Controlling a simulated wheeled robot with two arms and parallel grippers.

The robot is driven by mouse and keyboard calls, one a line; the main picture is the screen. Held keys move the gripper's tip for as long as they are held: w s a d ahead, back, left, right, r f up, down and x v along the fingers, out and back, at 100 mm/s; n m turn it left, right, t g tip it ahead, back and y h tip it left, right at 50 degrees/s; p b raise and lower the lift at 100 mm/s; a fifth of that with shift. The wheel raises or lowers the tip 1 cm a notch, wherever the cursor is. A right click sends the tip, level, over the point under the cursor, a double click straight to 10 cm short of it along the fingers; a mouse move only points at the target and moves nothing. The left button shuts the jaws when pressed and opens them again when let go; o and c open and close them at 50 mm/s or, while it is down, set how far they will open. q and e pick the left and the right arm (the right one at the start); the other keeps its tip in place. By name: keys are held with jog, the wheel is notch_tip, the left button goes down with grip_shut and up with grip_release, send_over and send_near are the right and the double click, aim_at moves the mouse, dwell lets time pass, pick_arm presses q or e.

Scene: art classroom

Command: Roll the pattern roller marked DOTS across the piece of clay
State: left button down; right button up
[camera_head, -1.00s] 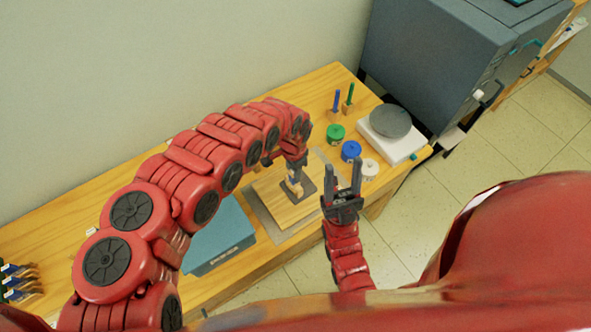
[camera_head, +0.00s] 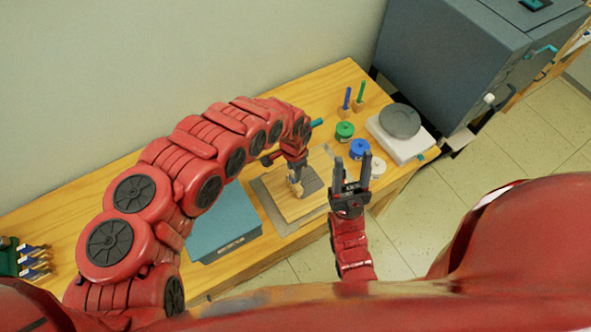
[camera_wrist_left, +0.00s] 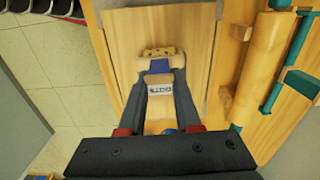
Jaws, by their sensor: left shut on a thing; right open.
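My left gripper (camera_head: 297,178) points down over the wooden board (camera_head: 285,212) and is shut on the pattern roller (camera_head: 296,188). In the left wrist view the roller (camera_wrist_left: 160,62) has a pale dotted cylinder at its far end and a label on its handle, seen upside down, that seems to read DOTS. My right gripper (camera_head: 351,170) is open and empty, in front of the table's right part.
A blue-grey box (camera_head: 222,225) stands left of the board. Green (camera_head: 344,130), blue (camera_head: 359,149) and white (camera_head: 377,168) pots and a white device with a grey disc (camera_head: 400,122) stand to the right. A large grey cabinet (camera_head: 450,60) stands beyond the table.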

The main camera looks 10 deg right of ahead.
dwell(0.4)
pick_arm(q)
jog(key=shift+w+r+p, duration=0.15)
jog(key=shift+r+p, duration=0.15)
jog(key=shift+r, duration=3.8)
